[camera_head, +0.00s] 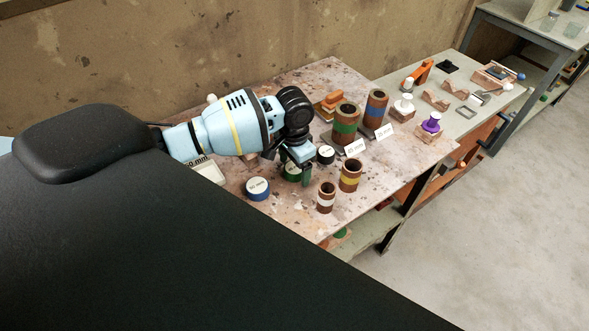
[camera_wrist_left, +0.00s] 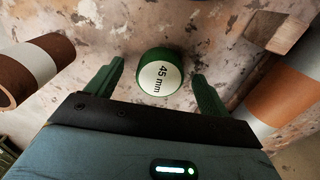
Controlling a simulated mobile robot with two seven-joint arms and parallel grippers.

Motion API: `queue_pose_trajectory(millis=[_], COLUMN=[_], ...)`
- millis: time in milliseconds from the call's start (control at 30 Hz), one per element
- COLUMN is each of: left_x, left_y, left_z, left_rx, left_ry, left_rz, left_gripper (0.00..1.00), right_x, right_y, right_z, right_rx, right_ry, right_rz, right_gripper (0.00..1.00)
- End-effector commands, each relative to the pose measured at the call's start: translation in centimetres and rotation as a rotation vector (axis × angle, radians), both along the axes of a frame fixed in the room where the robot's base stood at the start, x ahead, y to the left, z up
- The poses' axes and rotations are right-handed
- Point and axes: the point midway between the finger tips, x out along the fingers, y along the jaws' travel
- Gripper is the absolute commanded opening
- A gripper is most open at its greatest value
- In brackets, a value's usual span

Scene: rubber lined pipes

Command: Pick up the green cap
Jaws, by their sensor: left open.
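The green cap (camera_wrist_left: 160,73) has a white top marked "45 mm" and sits on the speckled table, between and just ahead of my left gripper's fingers in the left wrist view. My left gripper (camera_wrist_left: 158,88) is open, with a green finger on each side of the cap and gaps between them. In the head view my left gripper (camera_head: 297,174) points down over the table and mostly hides the green cap (camera_head: 290,171). My right gripper does not show in either view.
A blue cap (camera_head: 258,189) and a dark cap (camera_head: 326,154) lie nearby. Green-banded (camera_head: 345,124) and blue-banded (camera_head: 376,109) pipes stand behind, near white label cards (camera_head: 356,147).

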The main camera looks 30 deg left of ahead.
Motion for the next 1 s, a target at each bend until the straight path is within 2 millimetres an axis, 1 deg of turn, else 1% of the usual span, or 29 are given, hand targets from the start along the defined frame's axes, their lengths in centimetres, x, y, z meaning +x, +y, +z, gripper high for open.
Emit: queue_pose_trajectory(millis=[33, 67, 400, 633, 733, 867, 1000], left_x=[0.0, 0.0, 0.0, 0.0, 0.1, 0.2, 0.1], left_y=[0.0, 0.0, 0.0, 0.0, 0.0, 0.0, 0.0], left_z=[0.0, 0.0, 0.1, 0.2, 0.8, 2.9, 5.6], left_rx=[0.0, 0.0, 0.0, 0.0, -0.001, -0.001, -0.002], left_ry=[0.0, -0.001, -0.001, -0.001, -0.004, -0.008, -0.007], left_rz=[0.0, 0.0, 0.0, 0.0, 0.0, 0.0, 0.0], left_gripper=[0.81, 0.78, 0.34, 0.33, 0.33, 0.33, 0.33], right_x=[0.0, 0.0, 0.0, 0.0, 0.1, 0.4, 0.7], right_y=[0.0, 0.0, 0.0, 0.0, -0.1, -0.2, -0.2], right_z=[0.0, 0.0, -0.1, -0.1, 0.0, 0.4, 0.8], right_rx=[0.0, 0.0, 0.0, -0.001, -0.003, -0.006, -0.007], right_ry=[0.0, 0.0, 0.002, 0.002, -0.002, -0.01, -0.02], right_rz=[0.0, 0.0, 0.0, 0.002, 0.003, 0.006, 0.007], right_gripper=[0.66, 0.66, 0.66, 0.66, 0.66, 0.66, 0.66])
